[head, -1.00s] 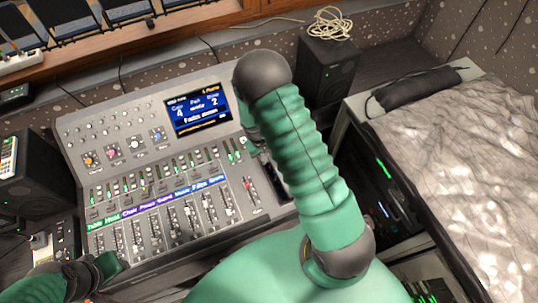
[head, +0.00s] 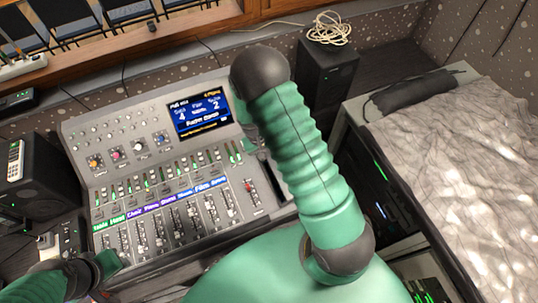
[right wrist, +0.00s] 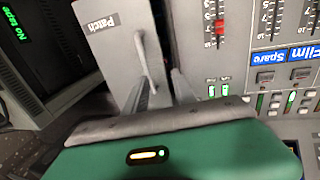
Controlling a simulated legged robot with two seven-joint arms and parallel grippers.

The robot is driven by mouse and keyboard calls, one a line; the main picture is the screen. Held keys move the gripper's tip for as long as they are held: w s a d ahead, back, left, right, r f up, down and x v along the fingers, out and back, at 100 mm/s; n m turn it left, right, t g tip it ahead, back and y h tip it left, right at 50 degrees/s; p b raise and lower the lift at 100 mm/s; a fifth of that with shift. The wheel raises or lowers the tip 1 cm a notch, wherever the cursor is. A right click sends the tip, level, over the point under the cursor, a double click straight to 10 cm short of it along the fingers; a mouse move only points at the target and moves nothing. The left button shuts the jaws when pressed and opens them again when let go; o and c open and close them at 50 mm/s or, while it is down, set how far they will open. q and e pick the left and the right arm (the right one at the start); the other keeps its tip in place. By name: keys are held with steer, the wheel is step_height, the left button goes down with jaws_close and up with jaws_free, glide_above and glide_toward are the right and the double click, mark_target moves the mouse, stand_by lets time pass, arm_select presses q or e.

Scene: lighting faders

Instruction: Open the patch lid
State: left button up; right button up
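The patch lid (right wrist: 108,45) is a grey plate labelled "Patch" at the upper left of the right wrist view, with a raised bar handle (right wrist: 143,58). In the head view my arm hides most of the lid. My right gripper (right wrist: 160,80) reaches the handle's near end, its two dark fingers apart with the handle's end between or just beside them; contact is unclear. The lid looks closed, though its far edges are out of view. My left gripper (head: 105,266) is low at the left, its fingers not clearly visible.
The mixing console (head: 98,190) has faders, knobs and a lit screen (head: 198,115). A speaker (head: 325,75) with a coiled cable stands behind it, another speaker (head: 45,180) at left. A rack and a cloth-covered surface (head: 470,170) lie to the right.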

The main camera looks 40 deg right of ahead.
step_height(320, 180, up, 14)
steer(key=a+p, duration=0.2)
steer(key=p, duration=0.8)
steer(key=shift+w+a+r, duration=0.2)
steer(key=shift+w+a, duration=0.15)
steer(key=shift+w, duration=0.1)
